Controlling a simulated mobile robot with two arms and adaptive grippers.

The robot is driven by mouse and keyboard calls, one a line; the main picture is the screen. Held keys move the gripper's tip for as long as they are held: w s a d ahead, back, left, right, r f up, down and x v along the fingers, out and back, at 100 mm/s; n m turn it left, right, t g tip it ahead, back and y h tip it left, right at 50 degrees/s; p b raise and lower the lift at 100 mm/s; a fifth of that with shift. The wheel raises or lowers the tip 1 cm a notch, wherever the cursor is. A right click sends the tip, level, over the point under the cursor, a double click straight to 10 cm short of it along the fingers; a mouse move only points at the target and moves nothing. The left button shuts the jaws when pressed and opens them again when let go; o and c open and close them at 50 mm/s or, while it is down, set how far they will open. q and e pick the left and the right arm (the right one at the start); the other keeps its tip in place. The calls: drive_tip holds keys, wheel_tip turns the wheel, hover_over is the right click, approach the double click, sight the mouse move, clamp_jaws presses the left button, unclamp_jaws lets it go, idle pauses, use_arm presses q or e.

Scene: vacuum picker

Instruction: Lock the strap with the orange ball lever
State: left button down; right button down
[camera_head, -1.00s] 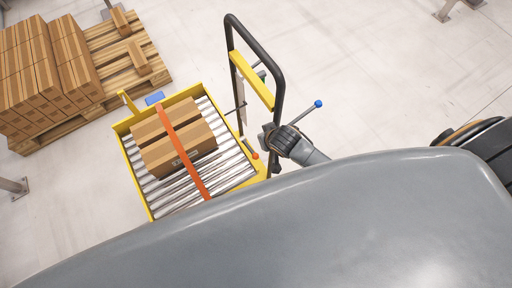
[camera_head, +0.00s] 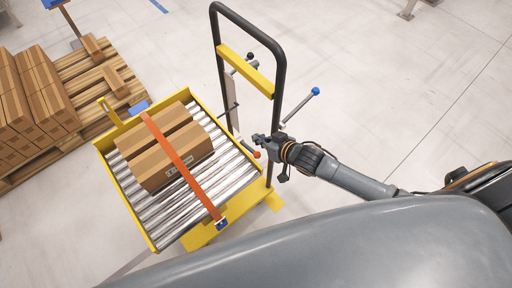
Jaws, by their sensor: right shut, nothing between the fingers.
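The orange strap (camera_head: 185,172) runs across the top of two brown boxes (camera_head: 170,152) on a yellow roller cart and ends at the cart's near edge. The small orange ball (camera_head: 257,155) of a lever shows at the cart's right edge, and much of its rod is hard to make out. My right gripper (camera_head: 259,139) comes in from the right, shut and empty. Its tips appear just above the orange ball in the picture. I cannot tell whether they touch it. My left gripper is not in view.
The cart's black handle frame (camera_head: 280,75) with a yellow bar (camera_head: 245,70) rises behind the gripper. A blue ball lever (camera_head: 316,91) sticks up right of it. Stacked boxes (camera_head: 30,100) on a wooden pallet stand at left.

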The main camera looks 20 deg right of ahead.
sight(248, 148)
drive_tip(key=shift+w+a+f, duration=0.1)
drive_tip(key=shift+a+f, duration=0.1)
drive_tip(key=shift+f, duration=0.65)
drive_tip(key=shift+a+f, duration=0.2)
drive_tip(key=shift+f, duration=0.65)
drive_tip(key=shift+w+a+f, duration=0.1)
drive_tip(key=shift+a+f, duration=0.1)
drive_tip(key=shift+f, duration=0.65)
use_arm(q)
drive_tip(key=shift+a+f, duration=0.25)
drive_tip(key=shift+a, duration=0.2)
use_arm(e)
drive_tip(key=shift+s, duration=0.1)
